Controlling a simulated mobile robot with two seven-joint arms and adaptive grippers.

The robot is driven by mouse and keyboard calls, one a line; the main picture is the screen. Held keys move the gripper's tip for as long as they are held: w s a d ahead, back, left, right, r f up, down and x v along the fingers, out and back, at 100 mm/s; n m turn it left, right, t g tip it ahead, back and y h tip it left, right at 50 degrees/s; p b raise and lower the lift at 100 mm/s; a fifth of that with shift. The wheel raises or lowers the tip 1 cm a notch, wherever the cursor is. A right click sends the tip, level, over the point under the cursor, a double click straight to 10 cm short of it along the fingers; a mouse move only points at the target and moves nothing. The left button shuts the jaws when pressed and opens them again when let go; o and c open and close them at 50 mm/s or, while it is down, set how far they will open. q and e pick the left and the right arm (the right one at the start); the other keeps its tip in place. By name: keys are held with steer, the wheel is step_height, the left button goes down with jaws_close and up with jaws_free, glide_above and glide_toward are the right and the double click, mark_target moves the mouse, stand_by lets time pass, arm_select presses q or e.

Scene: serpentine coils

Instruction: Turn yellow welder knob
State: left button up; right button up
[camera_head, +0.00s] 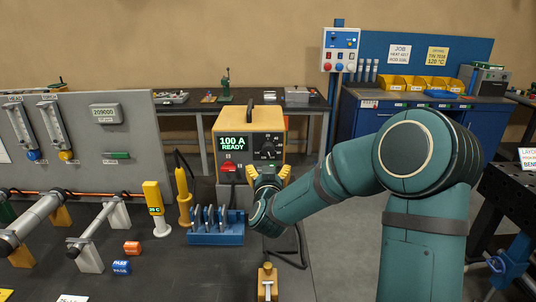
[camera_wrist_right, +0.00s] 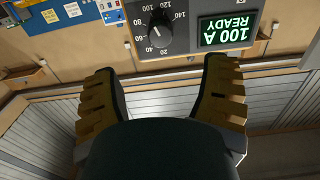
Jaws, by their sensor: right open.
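The yellow welder (camera_head: 222,128) stands on the dark bench. Its green display reads "100 A READY", and a red switch sits below the display. Its black round knob (camera_head: 267,147) is on the front's right side, with a dial scale around it. In the wrist view, which is upside down, the knob (camera_wrist_right: 155,30) shows just beyond the fingertips, roughly centred between them. My right gripper (camera_head: 270,175) is open, in front of and below the knob. In the wrist view my right gripper (camera_wrist_right: 160,68) has its yellow-padded fingers spread, with nothing between them. My left gripper is not in view.
A blue rack (camera_head: 215,238) of tools stands left of my right gripper. A yellow torch (camera_head: 184,200) and a yellow-white meter (camera_head: 155,205) stand farther left. A small yellow clamp (camera_head: 267,282) lies in front. A grey gauge panel (camera_head: 85,140) rises at the left.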

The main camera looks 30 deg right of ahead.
mark_target(268, 151)
steer(key=x, duration=1.3)
steer(key=shift+p, duration=0.3)
steer(key=shift+a, duration=0.1)
steer(key=c, duration=1.2)
